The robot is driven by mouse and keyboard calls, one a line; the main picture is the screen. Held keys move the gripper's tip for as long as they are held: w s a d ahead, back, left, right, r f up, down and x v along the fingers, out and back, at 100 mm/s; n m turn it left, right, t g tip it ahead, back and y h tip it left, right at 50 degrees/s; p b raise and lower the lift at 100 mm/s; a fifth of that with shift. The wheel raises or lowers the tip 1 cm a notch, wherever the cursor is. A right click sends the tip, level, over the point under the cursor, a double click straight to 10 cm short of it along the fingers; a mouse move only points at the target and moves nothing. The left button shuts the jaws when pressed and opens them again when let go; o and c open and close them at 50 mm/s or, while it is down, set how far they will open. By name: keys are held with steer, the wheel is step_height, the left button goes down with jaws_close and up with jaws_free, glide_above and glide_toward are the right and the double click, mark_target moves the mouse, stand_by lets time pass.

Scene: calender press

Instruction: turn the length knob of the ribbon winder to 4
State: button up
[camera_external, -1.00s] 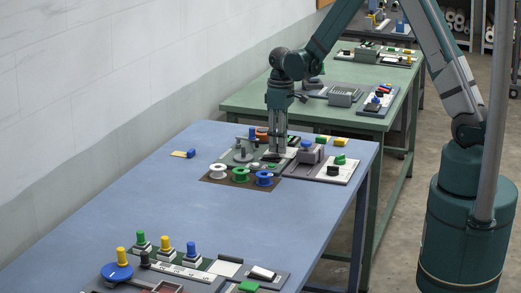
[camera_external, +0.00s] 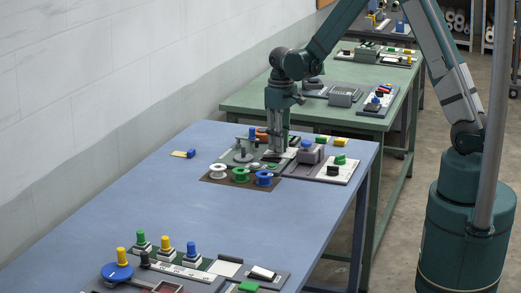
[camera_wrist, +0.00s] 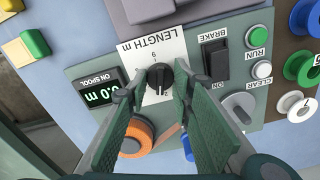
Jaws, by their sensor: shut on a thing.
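The ribbon winder is the grey-green panel (camera_wrist: 262,128) in the wrist view. Its black length knob (camera_wrist: 160,78) sits on a white plate (camera_wrist: 180,52) marked "LENGTH m", which appears upside down. My gripper (camera_wrist: 158,88) is shut on the length knob, one green finger on each side. In the external view my gripper (camera_external: 278,148) points straight down at the winder, and the knob is hidden there. The winder's display (camera_wrist: 99,92) reads 0.0 m.
A brake switch (camera_wrist: 215,62), run button (camera_wrist: 261,69), clear button (camera_wrist: 255,88) and grey lever (camera_wrist: 238,107) lie right of the knob. An orange round part (camera_wrist: 138,132) is close to the fingers. Green (camera_wrist: 309,71) and white (camera_wrist: 301,110) spools stand beside the panel.

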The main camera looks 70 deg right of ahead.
steer(key=m+b, duration=0.2)
steer(key=m, duration=0.2)
steer(key=shift+f, duration=0.1)
steer(key=shift+m+b, duration=0.65)
steer(key=shift+m, duration=1.45)
steer(key=o, duration=0.9)
steer(key=shift+r, duration=0.2)
steer(key=shift+r, duration=5.95)
